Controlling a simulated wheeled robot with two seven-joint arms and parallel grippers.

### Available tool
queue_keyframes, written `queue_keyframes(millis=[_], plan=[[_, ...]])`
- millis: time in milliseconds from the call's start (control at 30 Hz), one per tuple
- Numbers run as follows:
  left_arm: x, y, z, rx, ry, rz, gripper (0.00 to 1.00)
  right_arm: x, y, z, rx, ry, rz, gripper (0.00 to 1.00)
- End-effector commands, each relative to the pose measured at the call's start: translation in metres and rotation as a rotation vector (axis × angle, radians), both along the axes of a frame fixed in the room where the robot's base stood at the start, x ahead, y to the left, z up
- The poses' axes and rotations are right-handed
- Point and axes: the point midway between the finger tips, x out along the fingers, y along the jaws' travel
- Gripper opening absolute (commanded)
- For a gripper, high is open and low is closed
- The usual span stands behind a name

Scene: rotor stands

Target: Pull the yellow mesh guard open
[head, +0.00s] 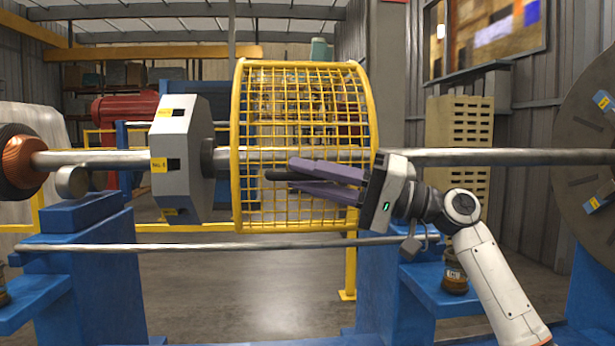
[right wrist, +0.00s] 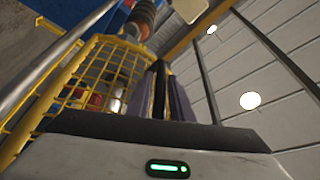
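The yellow mesh guard (head: 303,95) is a curved cage around the shaft in the middle of the head view. It also shows in the right wrist view (right wrist: 102,75). A dark bar (head: 275,174), seemingly the guard's handle, lies level in front of the mesh. My right gripper (head: 296,175) reaches in from the right, with its purple fingers above and below this bar. The fingers look shut on the bar, with no clear gap; the right wrist view shows the dark bar between them too. My left gripper is out of view.
A steel shaft (head: 505,157) runs through the guard, with a grey polygonal block (head: 180,155) to its left. A thin metal rod (head: 200,247) crosses below the guard. Blue stands (head: 105,265) rise on both sides. Open floor (head: 245,300) lies beyond.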

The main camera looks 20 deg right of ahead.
Motion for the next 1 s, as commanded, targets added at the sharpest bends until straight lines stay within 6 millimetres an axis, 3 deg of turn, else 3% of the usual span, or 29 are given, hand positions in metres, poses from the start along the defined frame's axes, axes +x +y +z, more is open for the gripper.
queue_keyframes(millis=[533,1000], plan=[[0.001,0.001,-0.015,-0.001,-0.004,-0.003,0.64,-0.048,-0.072,-0.02,0.0,0.001,-0.004,0.2],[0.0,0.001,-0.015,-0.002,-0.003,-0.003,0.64,-0.056,-0.083,-0.021,0.001,0.0,-0.001,0.2]])
